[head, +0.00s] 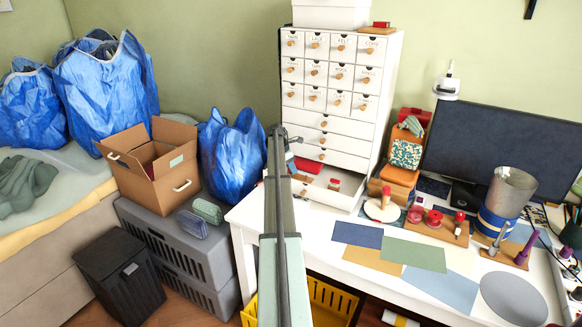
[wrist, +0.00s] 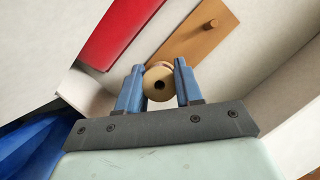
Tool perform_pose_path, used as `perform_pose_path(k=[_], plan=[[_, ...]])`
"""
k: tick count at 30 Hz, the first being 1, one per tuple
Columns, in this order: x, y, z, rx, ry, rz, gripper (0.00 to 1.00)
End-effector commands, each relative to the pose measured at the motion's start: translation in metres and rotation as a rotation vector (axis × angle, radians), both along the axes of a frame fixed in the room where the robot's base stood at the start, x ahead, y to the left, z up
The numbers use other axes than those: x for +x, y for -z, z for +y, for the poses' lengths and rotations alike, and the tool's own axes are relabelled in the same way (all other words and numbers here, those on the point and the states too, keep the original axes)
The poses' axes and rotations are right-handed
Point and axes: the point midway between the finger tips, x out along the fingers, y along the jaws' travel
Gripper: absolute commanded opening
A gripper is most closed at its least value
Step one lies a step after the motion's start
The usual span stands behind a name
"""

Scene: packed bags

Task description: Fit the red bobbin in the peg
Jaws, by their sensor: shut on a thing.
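My gripper (wrist: 159,72) has its two blue fingers shut on a small bobbin (wrist: 158,84). The bobbin's pale tan end, with a dark centre hole, faces the wrist camera. Its winding is hidden, so I cannot tell its colour. Beyond it, a wooden board with a short round peg (wrist: 208,25) lies in a white drawer. The bobbin appears apart from this peg, lower in the picture. In the head view my arm reaches up beside the white drawer cabinet, and the bobbin cannot be made out there.
A red flat box (wrist: 112,30) lies beside the board. The open drawer (head: 345,198) has white walls and holds a small red-topped item (head: 334,184). A blue bag (head: 233,158) stands left of the arm. Red bobbins and stands crowd the desk's right side.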

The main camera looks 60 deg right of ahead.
Motion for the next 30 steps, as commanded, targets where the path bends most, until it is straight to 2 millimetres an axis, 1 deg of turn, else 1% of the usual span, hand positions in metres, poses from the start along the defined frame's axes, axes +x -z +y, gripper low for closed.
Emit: perform_pose_path(k=[8, 9, 17, 26, 30], plan=[[0.000, 0.006, 0.000, 0.000, 0.000, 0.000, 0.06], [0.000, 0.005, 0.000, 0.000, 0.000, 0.000, 0.39], [0.000, 0.005, 0.000, 0.000, 0.000, 0.000, 0.64], [0.000, 0.004, 0.001, 0.000, 0.000, 0.000, 0.65], [0.003, -0.007, 0.004, -0.001, 0.000, -0.001, 0.65]])
